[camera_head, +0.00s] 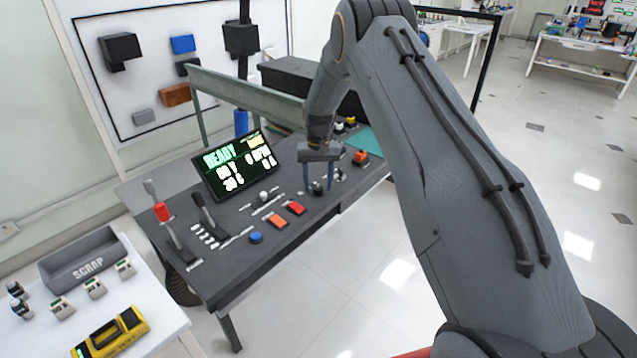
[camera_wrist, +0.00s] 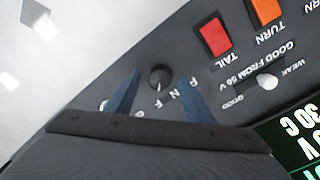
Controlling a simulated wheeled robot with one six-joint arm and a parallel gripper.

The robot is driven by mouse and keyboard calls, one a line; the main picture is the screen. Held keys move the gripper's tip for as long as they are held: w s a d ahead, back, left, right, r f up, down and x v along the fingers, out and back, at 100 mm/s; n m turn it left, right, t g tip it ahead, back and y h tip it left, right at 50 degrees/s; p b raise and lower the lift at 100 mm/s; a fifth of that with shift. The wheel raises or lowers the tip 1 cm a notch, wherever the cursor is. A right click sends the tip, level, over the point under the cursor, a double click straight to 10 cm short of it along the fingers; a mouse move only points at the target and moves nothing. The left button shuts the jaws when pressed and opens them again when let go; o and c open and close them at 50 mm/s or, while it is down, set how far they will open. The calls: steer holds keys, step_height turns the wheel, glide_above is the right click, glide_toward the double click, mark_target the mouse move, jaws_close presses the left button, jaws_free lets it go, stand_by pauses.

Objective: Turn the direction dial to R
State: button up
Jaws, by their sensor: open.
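The direction dial is a small dark round knob (camera_wrist: 160,76) on the dark console top, with small white letters beside it that appear to include F, N and R. The dial also shows in the head view (camera_head: 318,188). My gripper (camera_head: 319,181) points down over it, with its two blue fingers apart. In the wrist view my gripper (camera_wrist: 161,80) has one finger on each side of the dial, with gaps between. I cannot tell which letter the dial points at, or how far down the fingertips reach.
Red (camera_head: 296,208) and orange (camera_head: 277,221) switches sit left of the dial, near a blue button (camera_head: 255,238). An orange knob (camera_head: 360,157) is to the right.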

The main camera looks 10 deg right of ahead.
steer(key=shift+f, duration=0.3)
steer(key=c, duration=1.1)
steer(key=shift+o, duration=0.2)
